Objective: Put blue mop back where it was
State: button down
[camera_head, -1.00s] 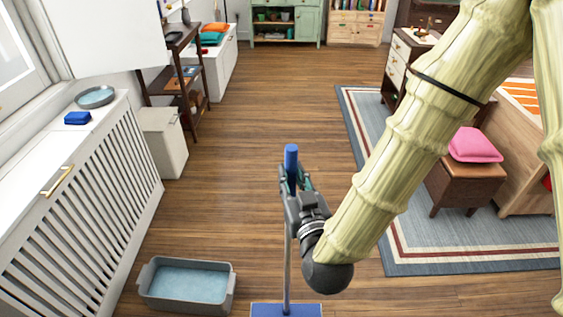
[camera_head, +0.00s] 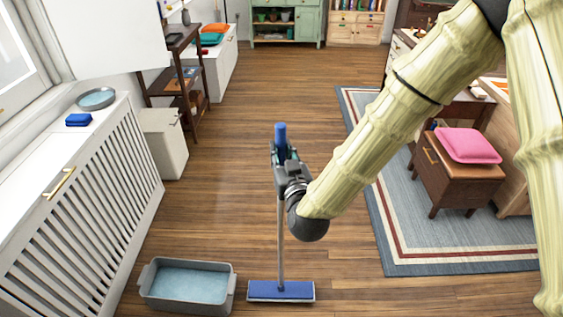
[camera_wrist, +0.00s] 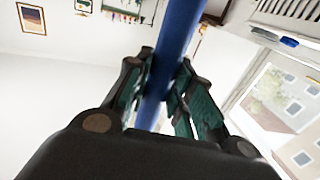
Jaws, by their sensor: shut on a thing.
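The blue mop (camera_head: 281,291) stands upright, with a flat blue head low at or near the wood floor, a thin grey pole and a blue grip at the top. My gripper (camera_head: 282,158) is shut on the blue grip of the pole. In the wrist view the blue handle (camera_wrist: 172,65) runs between the two green-padded fingers of my gripper (camera_wrist: 162,90). Whether the mop head touches the floor I cannot tell.
A grey tub of water (camera_head: 187,285) sits on the floor just left of the mop head. A white radiator cover (camera_head: 95,215) and a white bin (camera_head: 163,143) line the left. A rug (camera_head: 400,235) and brown stool (camera_head: 457,180) are at right. The middle floor is clear.

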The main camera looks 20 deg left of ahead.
aim_at(282, 163)
jog(key=shift+f, duration=1.8)
jog(key=c, duration=1.2)
grip_release()
jog(key=shift+c, duration=0.2)
jog(key=shift+r, duration=0.2)
jog(key=b+v, duration=0.1)
jog(key=v, duration=1.1)
jog(key=shift+f, duration=0.2)
